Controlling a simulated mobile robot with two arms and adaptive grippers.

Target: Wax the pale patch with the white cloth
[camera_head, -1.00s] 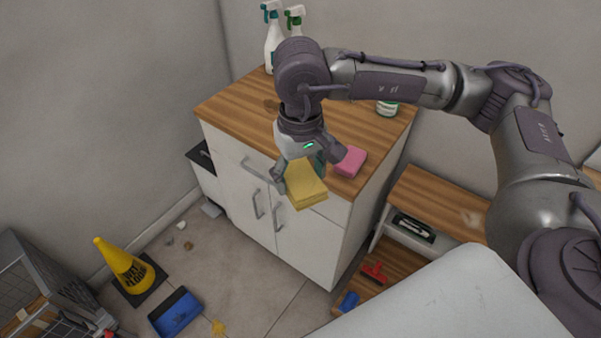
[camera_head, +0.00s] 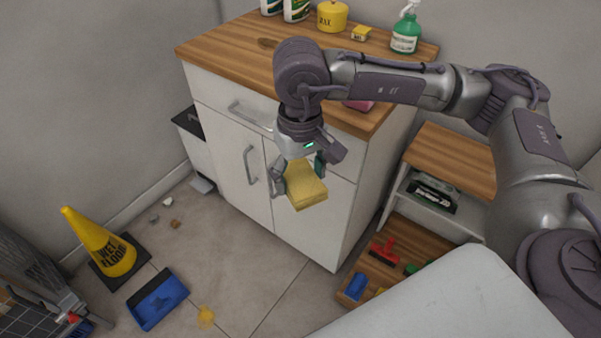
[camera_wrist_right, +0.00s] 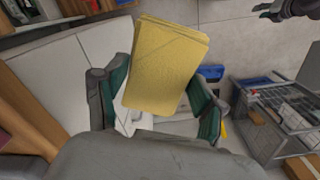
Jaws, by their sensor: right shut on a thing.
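My right gripper (camera_head: 300,172) is shut on a thick yellow block like a sponge or folded cloth (camera_head: 307,188), held in the air in front of the white cabinet doors. In the right wrist view the yellow block (camera_wrist_right: 168,65) sits between the two green-padded fingers. My left gripper (camera_wrist_right: 268,11) shows small at the top right of the right wrist view, its fingers apart and nothing seen between them. It is outside the head view. I see no white cloth. I cannot make out a pale patch; a darker mark (camera_head: 268,43) shows on the cabinet's wooden top.
The cabinet top (camera_head: 225,50) carries bottles, a yellow tin (camera_head: 332,16), a green spray bottle (camera_head: 405,34) and a pink block (camera_head: 358,105) partly behind my arm. A low wooden bench (camera_head: 455,158) stands right. A yellow cone (camera_head: 102,244) and blue dustpan (camera_head: 157,300) are on the floor.

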